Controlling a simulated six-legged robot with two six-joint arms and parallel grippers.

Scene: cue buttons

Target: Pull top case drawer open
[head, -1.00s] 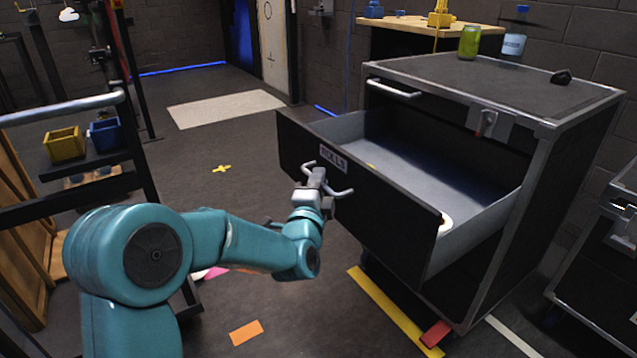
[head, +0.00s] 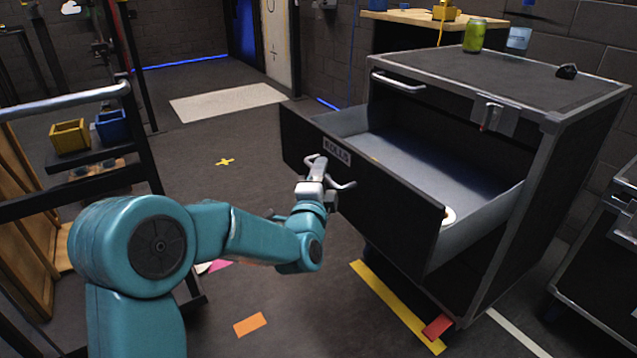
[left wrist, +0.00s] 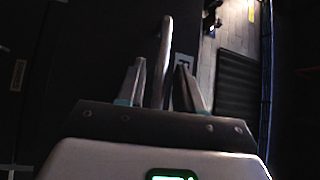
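The black case (head: 530,85) stands at the right, and its top drawer (head: 385,190) is pulled far out, with a pale grey inside and a label on its front. The drawer's metal handle (head: 343,185) is on the front face. My left gripper (head: 317,163) is at this handle. In the left wrist view the handle bar (left wrist: 164,50) runs between the fingers of my left gripper (left wrist: 161,75), with a narrow gap seen on each side. The fingers look open around it. My right gripper is not in view.
A round white item (head: 449,215) lies in the drawer's near end. A green can (head: 475,36) and a small dark object (head: 567,71) are on the case top. A dark rack with yellow (head: 70,136) and blue bins stands at the left. The floor between is mostly clear.

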